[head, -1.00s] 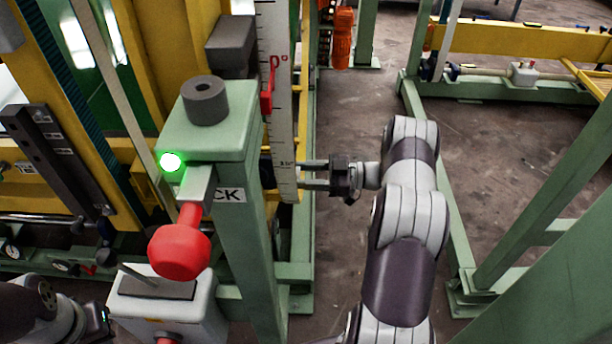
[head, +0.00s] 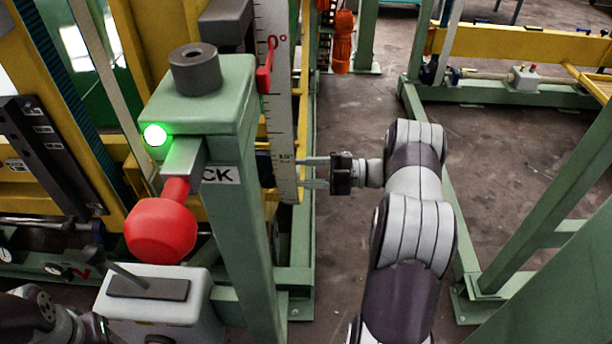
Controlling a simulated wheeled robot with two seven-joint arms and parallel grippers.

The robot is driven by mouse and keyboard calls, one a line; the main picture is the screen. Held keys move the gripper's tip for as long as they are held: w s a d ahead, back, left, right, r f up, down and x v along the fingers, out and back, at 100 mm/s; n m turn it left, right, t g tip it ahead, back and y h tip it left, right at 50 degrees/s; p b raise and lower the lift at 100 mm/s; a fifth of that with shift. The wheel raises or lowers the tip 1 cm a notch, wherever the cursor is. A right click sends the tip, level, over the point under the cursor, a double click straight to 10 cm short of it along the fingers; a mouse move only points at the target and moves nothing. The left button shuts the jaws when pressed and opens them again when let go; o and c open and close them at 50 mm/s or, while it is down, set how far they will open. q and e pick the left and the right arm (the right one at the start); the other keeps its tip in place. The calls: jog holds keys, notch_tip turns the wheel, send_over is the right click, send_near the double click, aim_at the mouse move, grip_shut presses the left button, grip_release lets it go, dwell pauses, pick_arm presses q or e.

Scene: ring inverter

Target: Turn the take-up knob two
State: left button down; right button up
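No part in view is clearly labelled as take-up knob two. A dark grey ring-shaped cylinder (head: 195,70) stands on top of the green post (head: 235,240). A red rounded knob (head: 161,231) hangs on a grey bracket below a lit green lamp (head: 155,134). My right gripper (head: 309,172) points left beside the white scale plate (head: 278,110). Its two fingers are apart, with nothing seen between them; whether the tips touch the plate is unclear. A dark part (head: 265,168) shows between post and plate. My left arm is at the lower left corner; its gripper's fingers are not discernible.
A pale box (head: 150,312) with a dark lever stands below the red knob. A red pointer (head: 266,68) sits on the scale plate. Green frame legs (head: 560,170) stand at the right. The floor (head: 345,110) behind my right gripper is clear.

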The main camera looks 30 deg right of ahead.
jog(key=shift+n+b, duration=0.3)
jog(key=shift+n, duration=0.4)
jog(key=o, duration=1.1)
jog(key=shift+c, duration=0.2)
jog(key=v, duration=1.2)
jog(key=shift+d, duration=0.35)
jog(key=shift+s, duration=0.15)
